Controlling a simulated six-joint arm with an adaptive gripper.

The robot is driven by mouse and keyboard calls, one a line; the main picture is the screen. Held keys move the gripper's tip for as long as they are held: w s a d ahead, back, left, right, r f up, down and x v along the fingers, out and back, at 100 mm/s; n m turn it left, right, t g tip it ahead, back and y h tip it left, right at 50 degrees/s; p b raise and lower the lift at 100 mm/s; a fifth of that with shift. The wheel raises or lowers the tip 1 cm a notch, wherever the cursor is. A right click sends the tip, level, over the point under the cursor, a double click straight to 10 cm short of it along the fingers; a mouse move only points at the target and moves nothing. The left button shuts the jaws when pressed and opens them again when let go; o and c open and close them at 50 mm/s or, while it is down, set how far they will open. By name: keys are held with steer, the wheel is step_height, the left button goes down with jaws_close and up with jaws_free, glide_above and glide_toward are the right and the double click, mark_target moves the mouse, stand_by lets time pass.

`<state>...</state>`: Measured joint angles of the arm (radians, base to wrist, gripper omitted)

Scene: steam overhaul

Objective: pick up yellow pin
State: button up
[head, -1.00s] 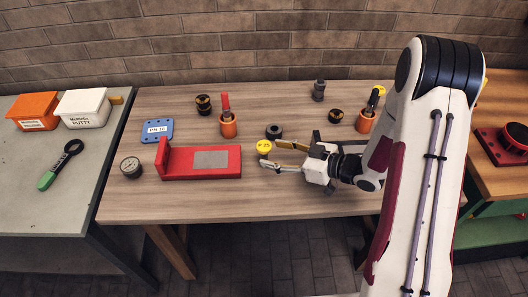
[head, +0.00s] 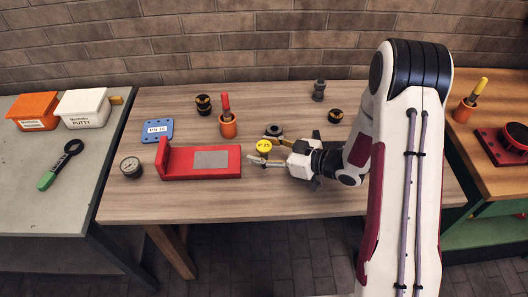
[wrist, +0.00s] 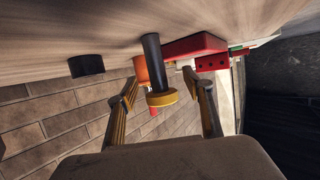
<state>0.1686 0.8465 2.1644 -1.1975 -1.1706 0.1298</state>
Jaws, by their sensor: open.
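The yellow pin has a round yellow head (head: 263,145) with small dark marks, seen from above on the wooden table. In the wrist view it stands on the table on a dark shaft (wrist: 151,48), its yellow head (wrist: 163,98) toward me. My gripper (head: 259,150) is open and comes in from the right at low height. In the wrist view the two fingers of my gripper (wrist: 160,82) lie on either side of the pin, with gaps visible between them and it.
A red block with a grey plate (head: 200,172) lies left of the pin. A black ring (head: 274,130) sits just behind it. An orange cup with a red-handled tool (head: 228,127) stands behind to the left. A gauge (head: 131,167) lies far left; the table's front strip is clear.

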jaws_close()
steer(key=shift+r, duration=0.1)
steer(key=shift+r, duration=4.9)
